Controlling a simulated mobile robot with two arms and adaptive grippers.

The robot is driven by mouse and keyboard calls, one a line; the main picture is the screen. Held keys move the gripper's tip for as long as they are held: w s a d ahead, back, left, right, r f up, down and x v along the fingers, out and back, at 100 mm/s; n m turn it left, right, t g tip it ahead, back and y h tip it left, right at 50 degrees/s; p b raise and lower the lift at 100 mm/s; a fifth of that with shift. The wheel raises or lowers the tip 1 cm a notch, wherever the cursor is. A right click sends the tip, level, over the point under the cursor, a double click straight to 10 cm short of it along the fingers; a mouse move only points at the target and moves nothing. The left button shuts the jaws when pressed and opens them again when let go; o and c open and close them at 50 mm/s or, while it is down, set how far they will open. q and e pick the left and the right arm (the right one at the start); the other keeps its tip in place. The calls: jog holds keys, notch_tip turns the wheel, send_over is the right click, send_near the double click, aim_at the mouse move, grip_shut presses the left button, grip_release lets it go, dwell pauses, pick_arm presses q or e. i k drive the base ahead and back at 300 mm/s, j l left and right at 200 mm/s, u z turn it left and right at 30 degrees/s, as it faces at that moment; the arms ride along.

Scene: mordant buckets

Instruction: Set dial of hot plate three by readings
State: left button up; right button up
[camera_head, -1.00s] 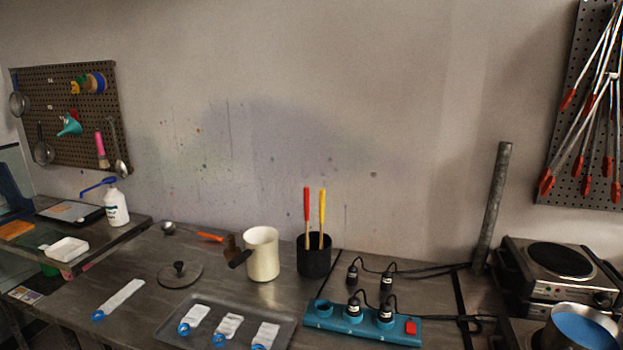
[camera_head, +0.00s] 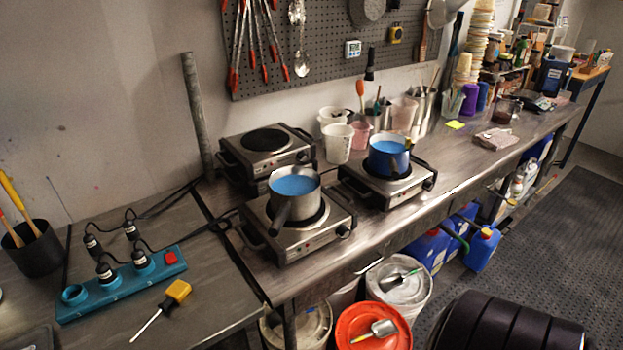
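Several hot plates stand on the metal bench. The back-left hot plate (camera_head: 245,150) has a bare dark burner and seems stacked on another unit. The front hot plate (camera_head: 295,240) carries a steel pot (camera_head: 294,196) of blue liquid, and a small red spot, perhaps its dial or lamp, shows on its front. The right hot plate (camera_head: 399,196) carries a blue pot (camera_head: 389,160), also with blue liquid. Dial settings and any numbering are too small to read. A small white-and-teal display (camera_head: 353,48) hangs on the pegboard, its reading illegible. Neither gripper is in view.
A teal power strip (camera_head: 118,288) with black plugs and a red switch lies left, beside a yellow-handled screwdriver (camera_head: 177,291). A metal post (camera_head: 197,110) rises behind. Cups (camera_head: 338,143) crowd the bench back. Buckets (camera_head: 372,325) and blue jugs (camera_head: 482,248) stand below.

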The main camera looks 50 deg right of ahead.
aim_at(344, 232)
jog(key=z, duration=1.35)
